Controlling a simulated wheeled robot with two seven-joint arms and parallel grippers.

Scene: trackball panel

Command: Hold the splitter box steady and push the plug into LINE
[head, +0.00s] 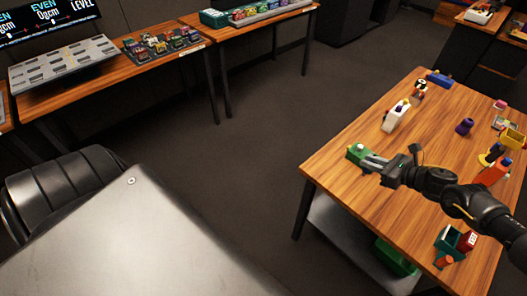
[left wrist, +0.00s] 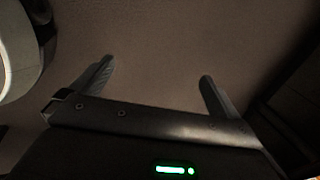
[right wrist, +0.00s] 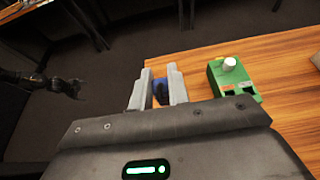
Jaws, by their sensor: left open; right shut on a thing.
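The splitter box looks to be the green box (head: 357,152) at the near left corner of the wooden table. In the right wrist view the green box (right wrist: 218,76) has a white knob on top and two dark openings on its near face; no lettering is readable. My right gripper (head: 370,163) is shut on a dark blue piece (right wrist: 160,90), apparently the plug, mostly hidden between the fingers. In the right wrist view the plug is left of the green box, apart from it. My left gripper (left wrist: 156,70) is open and empty, above bare floor, away from the box.
Open floor lies between.

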